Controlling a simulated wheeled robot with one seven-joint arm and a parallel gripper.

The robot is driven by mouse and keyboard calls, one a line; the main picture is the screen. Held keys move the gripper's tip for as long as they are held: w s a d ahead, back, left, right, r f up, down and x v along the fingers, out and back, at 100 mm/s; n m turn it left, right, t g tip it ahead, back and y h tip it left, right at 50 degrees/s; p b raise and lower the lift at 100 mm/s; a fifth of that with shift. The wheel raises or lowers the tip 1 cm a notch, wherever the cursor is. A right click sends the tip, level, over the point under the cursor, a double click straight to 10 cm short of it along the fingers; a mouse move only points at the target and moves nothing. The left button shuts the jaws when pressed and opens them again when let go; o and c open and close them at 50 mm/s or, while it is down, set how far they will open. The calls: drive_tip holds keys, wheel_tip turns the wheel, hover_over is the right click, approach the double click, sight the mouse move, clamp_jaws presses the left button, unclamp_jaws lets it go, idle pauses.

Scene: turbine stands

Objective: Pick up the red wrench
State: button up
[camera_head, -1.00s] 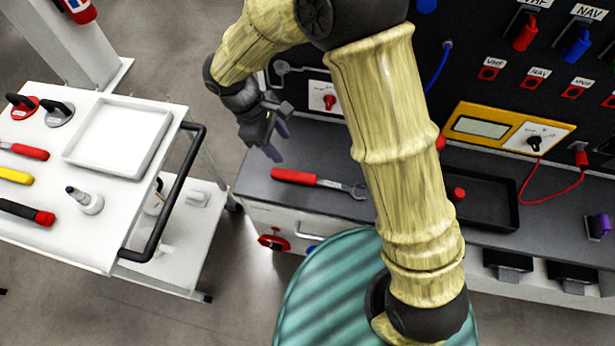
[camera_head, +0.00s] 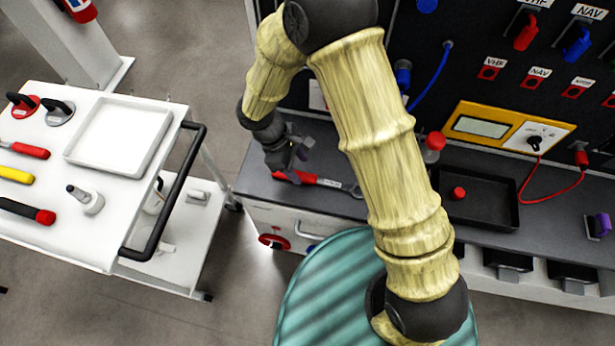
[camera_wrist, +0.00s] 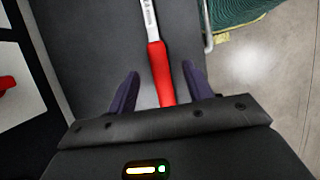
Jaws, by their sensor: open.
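The red wrench (camera_head: 325,182) lies on the dark grey counter, its red handle to the left and its metal head to the right. My gripper (camera_head: 300,158) is over the left part of the handle and hides some of it. In the wrist view the red handle (camera_wrist: 160,72) runs between the two dark purple fingers of my open gripper (camera_wrist: 160,85). A gap shows on each side of the handle. The silver shaft runs up out of the picture. I cannot tell how high the fingertips are above the counter.
The counter (camera_head: 262,185) has a black tray (camera_head: 490,215) at the right and a panel of switches and cables behind. A white cart (camera_head: 90,245) with tools and a white tray (camera_head: 118,135) stands at the left. The counter's front edge is close to the wrench.

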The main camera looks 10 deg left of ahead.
sight(306, 176)
drive_tip(key=x, duration=0.5)
drive_tip(key=shift+w, duration=0.15)
clamp_jaws()
idle(0.4)
